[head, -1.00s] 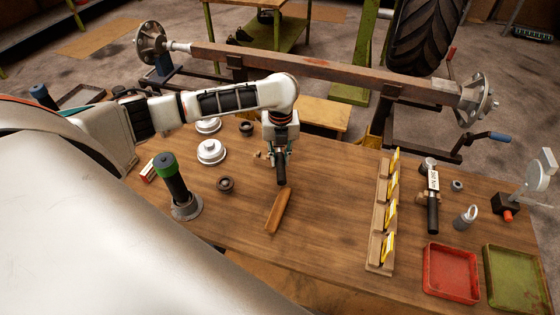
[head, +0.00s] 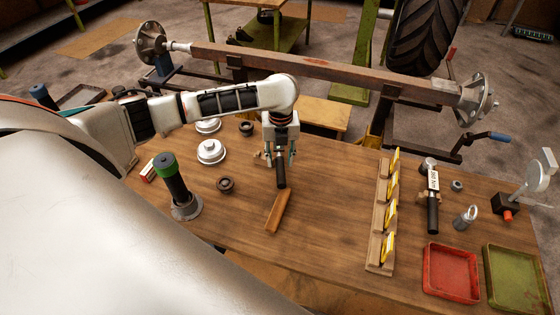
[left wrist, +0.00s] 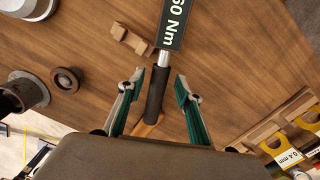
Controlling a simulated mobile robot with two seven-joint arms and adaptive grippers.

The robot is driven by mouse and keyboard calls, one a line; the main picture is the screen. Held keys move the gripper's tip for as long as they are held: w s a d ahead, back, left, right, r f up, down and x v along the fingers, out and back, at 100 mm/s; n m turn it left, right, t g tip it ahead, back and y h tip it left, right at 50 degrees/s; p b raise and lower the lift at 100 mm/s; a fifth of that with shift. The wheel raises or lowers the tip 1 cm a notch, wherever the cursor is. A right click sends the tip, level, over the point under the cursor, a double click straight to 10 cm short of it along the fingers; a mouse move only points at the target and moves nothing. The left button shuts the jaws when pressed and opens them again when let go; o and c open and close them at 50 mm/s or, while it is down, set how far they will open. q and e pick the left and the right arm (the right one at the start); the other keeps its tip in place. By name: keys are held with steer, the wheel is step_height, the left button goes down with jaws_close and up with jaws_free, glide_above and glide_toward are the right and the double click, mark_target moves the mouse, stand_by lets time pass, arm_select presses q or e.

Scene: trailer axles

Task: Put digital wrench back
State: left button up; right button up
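A wrench with a black handle (left wrist: 156,92) and a dark label reading "60 Nm" (left wrist: 174,22) lies on the wooden bench. Its handle (head: 281,174) shows below my left gripper in the head view; the gripper hides its upper part. My left gripper (head: 280,157) is open, with its teal-padded fingers apart on either side of the handle. The left wrist view shows the gap between each finger and the handle (left wrist: 158,88). A second wrench (head: 433,200), with a white label, lies at the right; I cannot tell which is the digital one. My right gripper is not in view.
A notched wooden rest (left wrist: 131,39) is beside the wrench. A brown wooden piece (head: 277,212) lies just in front of the handle. A rack with yellow tags (head: 382,225), red tray (head: 450,270) and green tray (head: 515,278) stand right. A green-topped black tool (head: 172,178) stands left.

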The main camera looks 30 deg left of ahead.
arm_select(q)
step_height(320, 180, up, 10)
steer(key=shift+s+r, duration=0.2)
steer(key=shift+d, duration=0.15)
stand_by(0.4)
